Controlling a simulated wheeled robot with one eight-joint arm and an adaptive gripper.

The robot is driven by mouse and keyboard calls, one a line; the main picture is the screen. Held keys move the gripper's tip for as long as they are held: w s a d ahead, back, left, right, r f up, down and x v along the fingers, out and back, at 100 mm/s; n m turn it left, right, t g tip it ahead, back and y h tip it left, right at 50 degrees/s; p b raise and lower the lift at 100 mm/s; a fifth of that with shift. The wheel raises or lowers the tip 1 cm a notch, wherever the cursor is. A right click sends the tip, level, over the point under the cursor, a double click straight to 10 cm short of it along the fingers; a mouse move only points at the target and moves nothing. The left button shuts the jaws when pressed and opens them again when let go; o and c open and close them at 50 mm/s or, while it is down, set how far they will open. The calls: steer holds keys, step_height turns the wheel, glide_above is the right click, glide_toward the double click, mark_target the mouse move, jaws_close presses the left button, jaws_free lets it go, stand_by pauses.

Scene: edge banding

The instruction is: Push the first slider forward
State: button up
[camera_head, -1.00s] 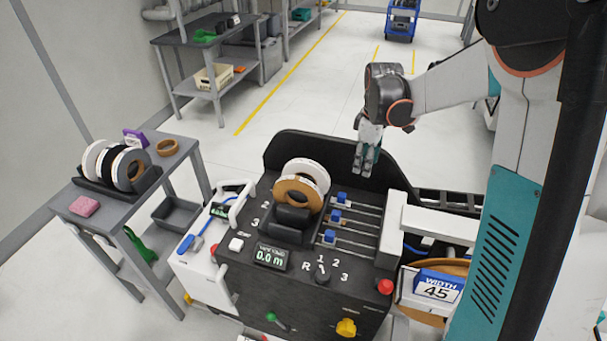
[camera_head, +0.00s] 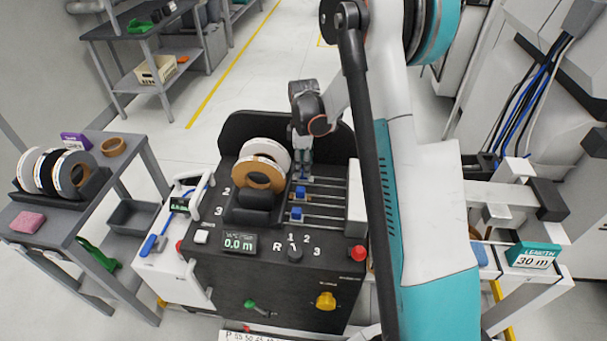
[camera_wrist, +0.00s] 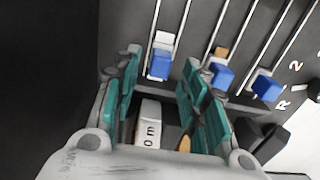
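A black machine panel carries blue sliders on parallel rails. In the wrist view, the leftmost slider (camera_wrist: 160,64) is blue with a white piece behind it and lies between and just beyond my fingertips. A middle slider (camera_wrist: 222,75) and a right slider (camera_wrist: 266,86) are beside it. My gripper (camera_wrist: 158,68) is open, its teal fingers apart; I cannot tell whether they touch the slider. In the head view my gripper (camera_head: 302,172) points down over the farthest rail and hides that slider. The middle slider (camera_head: 300,193) and nearest slider (camera_head: 296,214) stay visible.
White and brown tape rolls (camera_head: 260,170) stand just left of the rails. A white block (camera_head: 356,190) bounds them at the right. A display (camera_head: 238,243), black knob (camera_head: 295,255) and red button (camera_head: 358,253) sit nearer. A side table (camera_head: 55,240) stands left.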

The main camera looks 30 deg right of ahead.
steer(key=shift+f+b, duration=0.4)
steer(key=shift+f, duration=1.35)
